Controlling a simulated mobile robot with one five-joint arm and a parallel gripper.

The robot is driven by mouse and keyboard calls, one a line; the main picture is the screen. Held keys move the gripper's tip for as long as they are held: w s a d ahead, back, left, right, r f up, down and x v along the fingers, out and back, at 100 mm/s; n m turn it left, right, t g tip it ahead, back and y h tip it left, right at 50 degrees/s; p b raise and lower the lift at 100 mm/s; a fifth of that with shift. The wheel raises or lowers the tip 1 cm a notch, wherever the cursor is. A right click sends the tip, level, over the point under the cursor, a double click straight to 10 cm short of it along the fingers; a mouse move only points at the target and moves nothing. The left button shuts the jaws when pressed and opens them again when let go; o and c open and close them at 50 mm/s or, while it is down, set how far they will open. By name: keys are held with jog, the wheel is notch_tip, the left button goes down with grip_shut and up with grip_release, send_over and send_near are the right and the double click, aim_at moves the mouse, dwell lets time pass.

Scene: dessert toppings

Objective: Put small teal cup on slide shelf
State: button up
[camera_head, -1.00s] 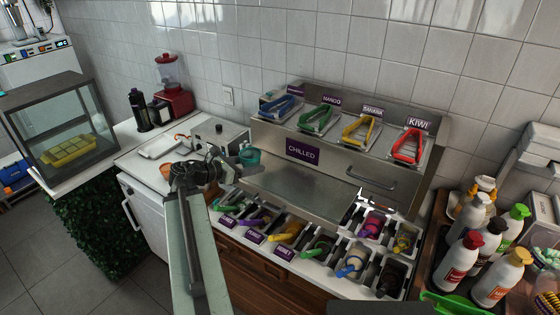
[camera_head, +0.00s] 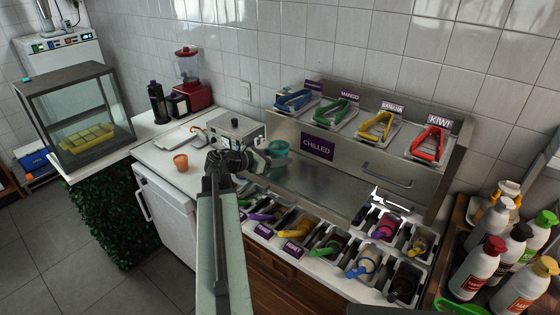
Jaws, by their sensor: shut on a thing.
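A small teal cup (camera_head: 279,148) is at the end of my arm, in front of the left part of the steel chilled unit. My gripper (camera_head: 266,156) is shut on the cup, mostly hidden behind its own dark wrist. The cup looks upright, above the steel slide shelf (camera_head: 316,178) that runs along the front of the unit. Whether the cup touches the shelf cannot be told from this view.
Topping bins with coloured scoops (camera_head: 330,245) line the front below the shelf. Coloured tongs (camera_head: 375,128) lie on top of the unit. Sauce bottles (camera_head: 480,265) crowd the right.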

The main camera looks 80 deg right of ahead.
jog(key=shift+f, duration=0.25)
jog(key=o, duration=1.5)
jog(key=shift+s, duration=0.1)
jog(key=shift+r+p, duration=0.35)
jog(key=p+v, duration=0.3)
jog(key=v, duration=0.9)
